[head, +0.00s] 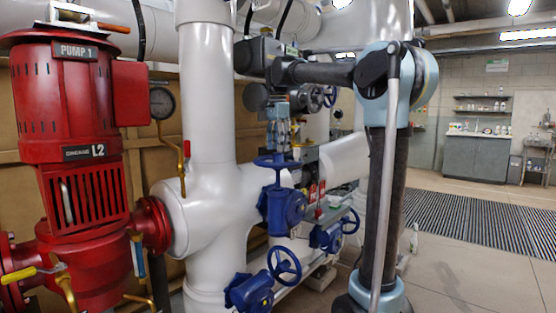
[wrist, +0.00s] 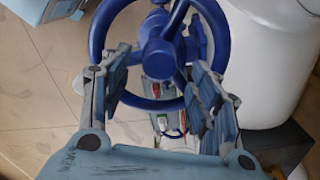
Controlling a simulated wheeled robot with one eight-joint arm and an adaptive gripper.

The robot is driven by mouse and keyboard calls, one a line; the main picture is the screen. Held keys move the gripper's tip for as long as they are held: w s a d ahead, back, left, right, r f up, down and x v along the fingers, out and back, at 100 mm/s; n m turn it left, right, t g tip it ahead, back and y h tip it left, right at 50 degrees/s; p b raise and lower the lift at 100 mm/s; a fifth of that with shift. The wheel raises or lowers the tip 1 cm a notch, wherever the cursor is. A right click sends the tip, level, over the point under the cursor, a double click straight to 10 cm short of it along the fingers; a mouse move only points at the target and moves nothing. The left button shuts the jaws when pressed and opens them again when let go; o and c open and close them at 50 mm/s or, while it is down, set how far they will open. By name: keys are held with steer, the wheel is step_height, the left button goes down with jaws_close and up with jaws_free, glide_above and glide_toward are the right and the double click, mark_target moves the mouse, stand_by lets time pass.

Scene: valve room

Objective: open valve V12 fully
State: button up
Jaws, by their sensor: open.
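A blue valve (head: 283,207) stands upright by the white pipes in the head view, with a flat blue handwheel (head: 277,161) on top. I cannot read a V12 label on any valve. My gripper (head: 279,146) points down just above this handwheel. In the wrist view, a blue handwheel (wrist: 160,104) with spokes and a hub fills the upper middle. My gripper's fingers (wrist: 160,72) are spread apart, one on each side of the hub, overlapping the rim in the picture. I cannot tell whether they touch it. Nothing is held.
Two more blue handwheels, one low in front (head: 284,263) and one to the right (head: 350,220), are close by. A thick white pipe (head: 207,110) and a red pump (head: 80,150) stand to the left. Open floor (head: 450,255) lies to the right.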

mark_target(278, 156)
steer(key=shift+f, duration=2.45)
steer(key=shift+o, duration=0.4)
steer(key=shift+s, duration=0.1)
steer(key=c, duration=0.6)
steer(key=shift+d, duration=0.1)
